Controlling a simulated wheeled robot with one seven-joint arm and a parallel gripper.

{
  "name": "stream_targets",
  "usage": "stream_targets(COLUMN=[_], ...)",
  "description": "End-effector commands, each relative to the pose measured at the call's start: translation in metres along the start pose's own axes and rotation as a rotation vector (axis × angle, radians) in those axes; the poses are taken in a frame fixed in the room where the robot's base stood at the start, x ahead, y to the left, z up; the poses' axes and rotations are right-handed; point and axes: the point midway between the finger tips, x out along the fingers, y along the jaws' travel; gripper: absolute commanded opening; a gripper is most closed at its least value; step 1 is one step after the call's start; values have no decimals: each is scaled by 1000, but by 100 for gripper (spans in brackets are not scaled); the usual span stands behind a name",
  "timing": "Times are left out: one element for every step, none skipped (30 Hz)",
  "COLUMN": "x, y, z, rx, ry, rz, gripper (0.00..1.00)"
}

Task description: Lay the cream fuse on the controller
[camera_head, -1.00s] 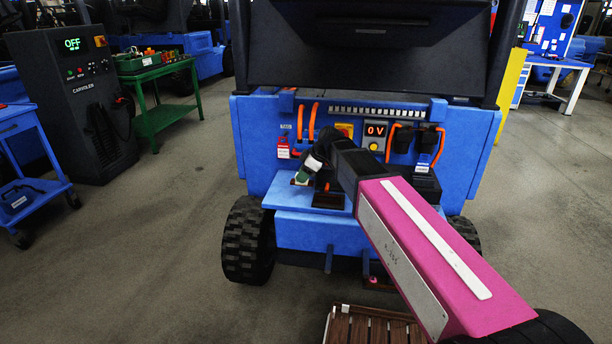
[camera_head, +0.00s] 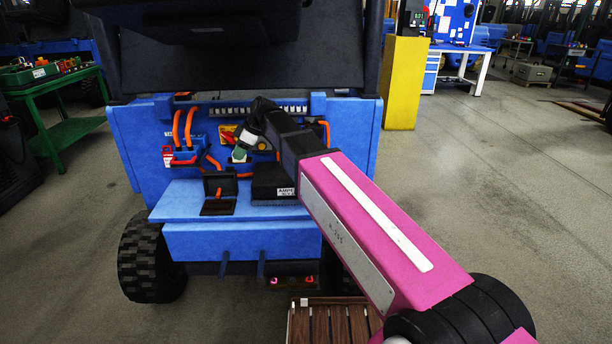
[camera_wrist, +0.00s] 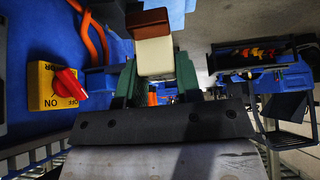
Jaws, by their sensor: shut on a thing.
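My gripper (camera_head: 240,153) is shut on the cream fuse (camera_wrist: 154,58), which shows between the green fingers in the wrist view and has a brown end. The gripper is in the air in front of the truck's blue panel. The controller, a black box with a white label starting "AMPE" (camera_head: 268,183), sits on the blue shelf, below and to the right of the gripper. The fuse is apart from it. My arm hides the controller's right part.
An open black box (camera_head: 219,192) stands on the blue shelf (camera_head: 180,203) left of the controller. A yellow plate with a red switch (camera_wrist: 64,87) and orange cables (camera_head: 182,127) are on the panel. A wooden slatted pallet (camera_head: 322,322) lies on the floor.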

Motion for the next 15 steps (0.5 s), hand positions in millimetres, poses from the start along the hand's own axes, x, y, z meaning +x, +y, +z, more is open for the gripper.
stream_targets(x=[-1, -2, -2, -2, -2, -1, -1, 0, 0, 0, 1, 2, 2, 3, 3], y=[1, 2, 3, 5, 8, 11, 15, 18, 23, 27, 30, 35, 39, 42, 47], z=[-1, -1, 2, 4, 8, 14, 20, 26, 33, 40, 46, 53, 59, 66, 73], rx=[0, 0, 1, 1, 2, 2, 3, 4, 3, 3, 4, 3, 3, 4, 4], ry=[0, 0, 0, 0, -1, -1, -1, -1, -1, -1, -1, -1, 0, 0, 0], rz=[0, 0, 0, 0, 0, 0, 0, 0, 0, 0, 0, 0, 0, 0, 0], gripper=[15, 15, 15, 15, 15, 15, 15, 15, 15, 15, 15, 15, 15, 15, 15])
